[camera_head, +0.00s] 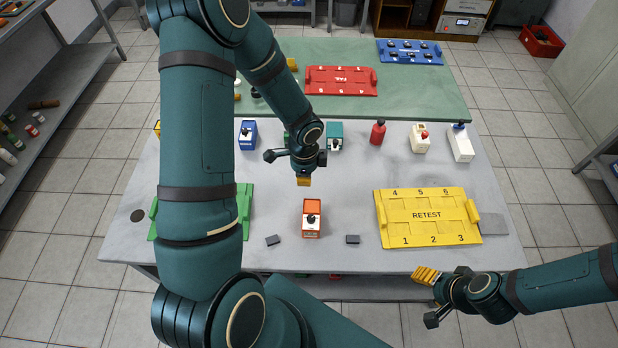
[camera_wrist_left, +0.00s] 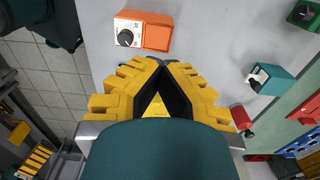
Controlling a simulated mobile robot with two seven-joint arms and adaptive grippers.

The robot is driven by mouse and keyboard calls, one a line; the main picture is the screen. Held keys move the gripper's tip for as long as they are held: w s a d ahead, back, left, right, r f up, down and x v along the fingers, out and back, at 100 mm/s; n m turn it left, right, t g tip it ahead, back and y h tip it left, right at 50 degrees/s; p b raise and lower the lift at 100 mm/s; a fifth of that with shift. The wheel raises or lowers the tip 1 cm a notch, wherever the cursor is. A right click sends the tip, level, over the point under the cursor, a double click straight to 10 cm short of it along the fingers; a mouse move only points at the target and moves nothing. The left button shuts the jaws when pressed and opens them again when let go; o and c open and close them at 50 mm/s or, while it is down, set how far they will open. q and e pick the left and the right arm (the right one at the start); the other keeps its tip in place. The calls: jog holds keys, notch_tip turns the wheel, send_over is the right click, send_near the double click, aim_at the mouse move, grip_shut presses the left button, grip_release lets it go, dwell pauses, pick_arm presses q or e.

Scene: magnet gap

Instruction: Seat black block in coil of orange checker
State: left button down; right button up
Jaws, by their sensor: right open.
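The orange checker (camera_head: 311,218) stands upright near the front middle of the table; its white face and black knob show in the left wrist view (camera_wrist_left: 143,33). One dark block (camera_head: 273,240) lies to its left and another dark block (camera_head: 352,239) to its right, both flat on the table. I cannot tell which is the task's block. My left gripper (camera_head: 303,181) is above the table beyond the checker; its yellow fingertips (camera_wrist_left: 160,66) meet, with nothing visible between them. My right gripper (camera_head: 426,275) is open off the table's front edge, holding nothing visible.
A yellow RETEST tray (camera_head: 427,228) lies right of the checker, a green tray (camera_head: 244,205) to the left, partly behind my arm. A red tray (camera_head: 341,81) lies on the green mat.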

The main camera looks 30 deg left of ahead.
pick_arm(q)
jog(key=shift+a+r, duration=5.4)
jog(key=shift+a, duration=1.15)
jog(key=shift+w+d+f+b, duration=0.1)
jog(key=shift+f+b, duration=0.8)
jog(key=shift+f, duration=0.55)
jog(key=shift+w+f+b, duration=0.1)
jog(key=shift+f+b, duration=0.8)
jog(key=shift+f, duration=0.5)
jog(key=shift+s, duration=0.1)
